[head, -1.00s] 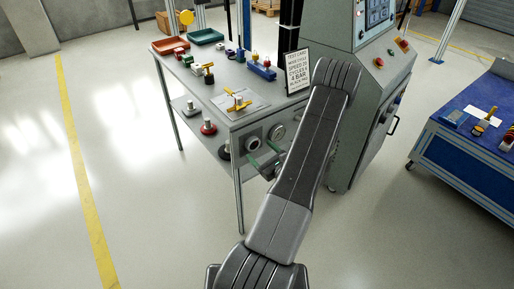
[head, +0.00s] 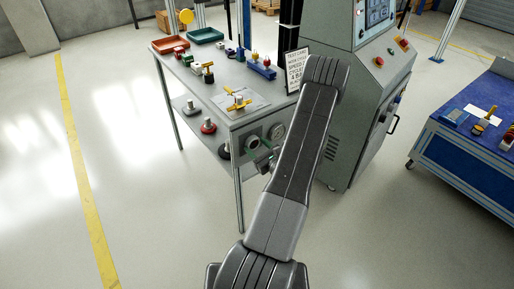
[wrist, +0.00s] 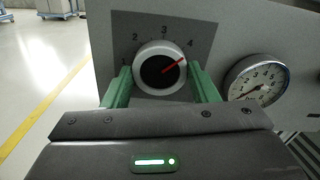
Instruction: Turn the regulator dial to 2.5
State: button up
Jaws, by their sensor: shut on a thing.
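The regulator dial (wrist: 160,68) is a white-rimmed round knob with a dark face and a red pointer, on a grey panel marked 1 to 4. The pointer aims up and right, near the 4 or slightly past it. My gripper (wrist: 161,82) has one green finger on each side of the dial and is shut on it. In the head view the dial (head: 253,141) is on the bench front, and my gripper (head: 264,152) is partly hidden by my arm.
A pressure gauge (wrist: 257,80) is right of the dial; its needle points low and left. The bench top (head: 185,75) holds clamps, trays and small parts. A test card (head: 297,70) stands at its right corner, by a grey control cabinet (head: 360,110). Floor at left is clear.

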jog(key=shift+f+n+b, duration=0.15)
jog(key=shift+n+b, duration=0.15)
jog(key=shift+b, duration=0.2)
jog(key=n+b, duration=0.1)
jog(key=b, duration=0.2)
jog(key=shift+f+n, duration=0.2)
jog(key=shift+n, duration=0.2)
jog(key=n+b, duration=0.3)
jog(key=b, duration=0.4)
jog(key=shift+f+n, duration=0.1)
jog(key=shift+n, duration=0.2)
jog(key=n+b, duration=0.5)
jog(key=b, duration=0.3)
jog(key=shift+b, duration=0.3)
jog(key=n+b, duration=0.1)
jog(key=b, duration=0.1)
jog(key=n+b, duration=0.1)
jog(key=shift+r+b, duration=0.3)
jog(key=shift+b, duration=0.1)
jog(key=shift+r+n, duration=0.15)
jog(key=shift+n, duration=0.15)
jog(key=o, duration=1)
jog(key=shift+c, duration=0.2)
